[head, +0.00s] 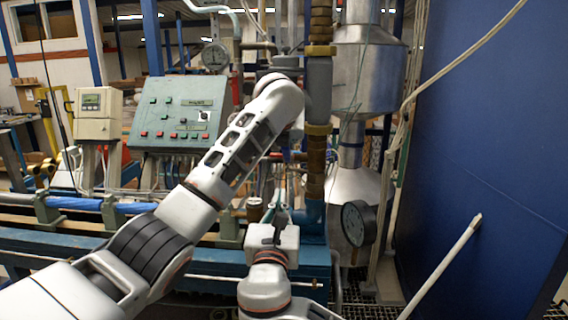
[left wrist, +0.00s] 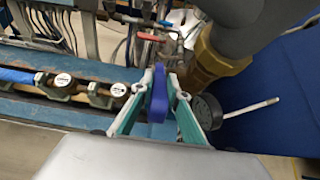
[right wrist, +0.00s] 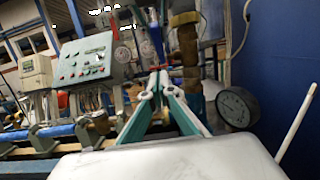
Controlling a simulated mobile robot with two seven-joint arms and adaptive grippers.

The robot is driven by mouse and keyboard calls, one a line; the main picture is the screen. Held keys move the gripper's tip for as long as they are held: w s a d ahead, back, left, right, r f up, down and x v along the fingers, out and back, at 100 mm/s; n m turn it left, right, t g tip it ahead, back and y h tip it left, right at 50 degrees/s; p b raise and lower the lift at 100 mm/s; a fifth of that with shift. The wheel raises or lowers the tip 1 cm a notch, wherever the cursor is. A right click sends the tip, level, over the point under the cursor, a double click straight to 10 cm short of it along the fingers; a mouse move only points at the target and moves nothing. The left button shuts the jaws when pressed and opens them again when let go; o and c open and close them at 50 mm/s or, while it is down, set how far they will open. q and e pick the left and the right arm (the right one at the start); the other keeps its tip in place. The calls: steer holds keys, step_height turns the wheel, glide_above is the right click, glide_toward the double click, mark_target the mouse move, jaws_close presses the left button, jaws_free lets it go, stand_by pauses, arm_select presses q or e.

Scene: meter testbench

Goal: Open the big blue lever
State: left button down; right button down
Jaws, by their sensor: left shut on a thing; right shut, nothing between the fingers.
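The big blue lever (left wrist: 157,95) stands between the fingers of my left gripper (left wrist: 158,90) in the left wrist view, and the gripper is shut on it. In the head view my left arm hides the lever and the left fingers. My right gripper (right wrist: 158,80) is shut and empty, its fingertips together in the right wrist view. It also shows low in the middle of the head view (head: 280,218), below the left forearm and in front of the bench pipework.
A brass-and-grey vertical pipe (head: 317,150) stands right of the lever. A round gauge (head: 359,222) is right of my right gripper. A green control panel (head: 180,113) and a meter box (head: 99,113) stand left. A blue wall (head: 490,150) closes the right side.

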arm_select(q)
steer(key=shift+a+r, duration=0.1)
steer(key=shift+r, duration=0.3)
arm_select(e)
glide_toward(285, 152)
steer(key=w+f, duration=0.3)
steer(key=w, duration=0.2)
steer(key=shift+w+r, duration=0.9)
steer(key=shift+r, duration=0.2)
steer(key=shift+w+r, duration=0.25)
steer(key=shift+r, duration=0.05)
steer(key=shift+w+r, duration=0.15)
steer(key=shift+r, duration=0.2)
arm_select(q)
steer(key=shift+w+f, duration=0.1)
steer(key=shift+f, duration=0.05)
arm_select(e)
steer(key=shift+w+d+r, duration=0.15)
steer(key=shift+w+r, duration=0.15)
steer(key=shift+r, duration=0.05)
arm_select(q)
steer(key=c, duration=2.4)
jaws_free()
steer(key=shift+f, duration=0.15)
steer(key=o, duration=0.4)
arm_select(e)
steer(key=shift+r, duration=0.1)
arm_select(q)
steer(key=shift+o, duration=0.2)
